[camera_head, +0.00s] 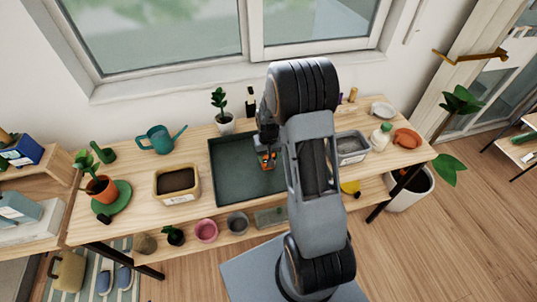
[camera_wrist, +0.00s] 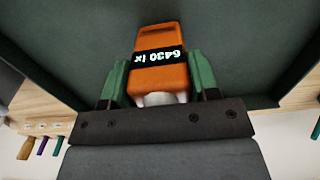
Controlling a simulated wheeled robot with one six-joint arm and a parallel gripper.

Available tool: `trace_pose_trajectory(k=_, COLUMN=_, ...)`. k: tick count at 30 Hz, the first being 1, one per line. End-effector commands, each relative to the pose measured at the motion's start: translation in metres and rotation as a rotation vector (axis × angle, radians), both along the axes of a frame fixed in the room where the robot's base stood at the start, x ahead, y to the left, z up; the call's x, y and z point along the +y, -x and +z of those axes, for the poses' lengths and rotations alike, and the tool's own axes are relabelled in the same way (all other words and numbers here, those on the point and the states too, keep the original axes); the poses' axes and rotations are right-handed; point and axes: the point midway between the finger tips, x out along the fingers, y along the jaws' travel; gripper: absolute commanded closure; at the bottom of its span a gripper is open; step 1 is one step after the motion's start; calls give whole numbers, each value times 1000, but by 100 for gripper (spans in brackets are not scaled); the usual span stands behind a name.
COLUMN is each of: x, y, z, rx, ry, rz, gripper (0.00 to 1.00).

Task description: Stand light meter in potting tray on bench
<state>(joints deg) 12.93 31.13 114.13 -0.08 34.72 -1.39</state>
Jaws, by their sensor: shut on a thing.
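The light meter (camera_wrist: 155,78) is an orange box with a black display reading 6430 lx and a pale end near my gripper. My gripper (camera_wrist: 158,85) is shut on it, with a green finger along each side. In the head view the orange meter (camera_head: 268,158) shows below my gripper (camera_head: 266,146), over the potting tray (camera_head: 228,190). The tray is a dark green, shallow rectangle on the wooden bench (camera_head: 140,215). The tray's floor fills most of the wrist view. I cannot tell whether the meter touches the floor. My arm hides the tray's right part.
A small potted plant (camera_head: 223,110) and a dark bottle stand behind the tray. A soil-filled box (camera_head: 177,185) and a teal watering can (camera_head: 160,138) are to its left. A grey bin (camera_head: 350,147) stands to the right. Small pots (camera_head: 206,230) are in front, lower down.

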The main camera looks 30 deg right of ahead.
Motion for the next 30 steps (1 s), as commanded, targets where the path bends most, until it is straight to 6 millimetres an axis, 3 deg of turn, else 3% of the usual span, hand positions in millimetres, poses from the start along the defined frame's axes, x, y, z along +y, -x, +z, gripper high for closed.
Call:
trace_pose_trajectory(k=5, x=0, y=0, z=-4, rx=0, ry=0, rz=0, gripper=72)
trace_pose_trajectory(k=6, x=0, y=0, z=-4, rx=0, ry=0, rz=0, gripper=44)
trace_pose_trajectory(k=14, x=0, y=0, z=-3, rx=0, ry=0, rz=0, gripper=19)
trace_pose_trajectory(k=24, x=0, y=0, z=4, rx=-2, ry=0, rz=0, gripper=19)
trace_pose_trajectory(k=30, x=0, y=-1, z=36, rx=-7, ry=1, rz=0, gripper=19)
